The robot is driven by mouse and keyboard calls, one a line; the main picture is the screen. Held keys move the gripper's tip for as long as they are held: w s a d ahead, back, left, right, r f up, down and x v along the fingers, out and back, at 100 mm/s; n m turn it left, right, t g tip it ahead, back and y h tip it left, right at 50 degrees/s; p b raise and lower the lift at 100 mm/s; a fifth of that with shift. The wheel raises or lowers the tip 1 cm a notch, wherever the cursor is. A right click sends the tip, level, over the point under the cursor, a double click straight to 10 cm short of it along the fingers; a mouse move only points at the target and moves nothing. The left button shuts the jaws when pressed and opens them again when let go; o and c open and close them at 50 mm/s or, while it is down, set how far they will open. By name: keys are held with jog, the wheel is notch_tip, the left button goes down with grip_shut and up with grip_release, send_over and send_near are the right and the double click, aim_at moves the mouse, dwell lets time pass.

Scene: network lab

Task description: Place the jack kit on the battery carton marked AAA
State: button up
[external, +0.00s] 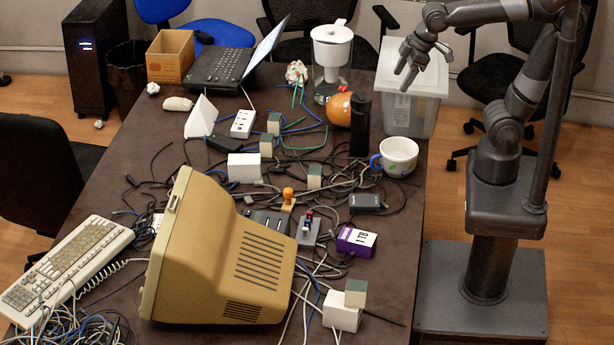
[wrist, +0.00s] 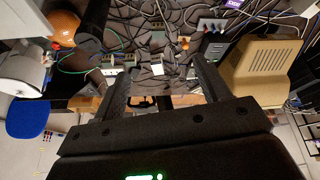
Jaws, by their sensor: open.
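I cannot read an AAA mark on any box. Several small grey-green cubes, one of which may be the jack kit, stand among the cables, for example a cube (external: 274,123) and another cube (external: 315,177). A white box (external: 243,168) sits mid-table. A second white box (external: 341,313) at the near edge has a grey-green cube (external: 355,292) against its top; I cannot tell which box is the battery carton. My gripper (external: 425,66) is open and empty, high over the clear bin. In the wrist view my gripper (wrist: 162,84) has its fingers wide apart.
A large beige monitor (external: 225,250) fills the near left. A purple box marked 1TB (external: 357,242), a mug (external: 398,157), a black cylinder (external: 360,125) and an orange ball (external: 338,109) stand on the right. Tangled cables cover mid-table. A clear bin (external: 412,108) is behind the mug.

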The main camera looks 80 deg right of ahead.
jog(key=s+d+f+m+t, duration=0.1)
jog(key=s+d+f+m, duration=0.2)
jog(key=s+d, duration=0.3)
jog(key=shift+s+f+h, duration=0.4)
jog(key=shift+s+f, duration=0.25)
jog(key=shift+s, duration=0.2)
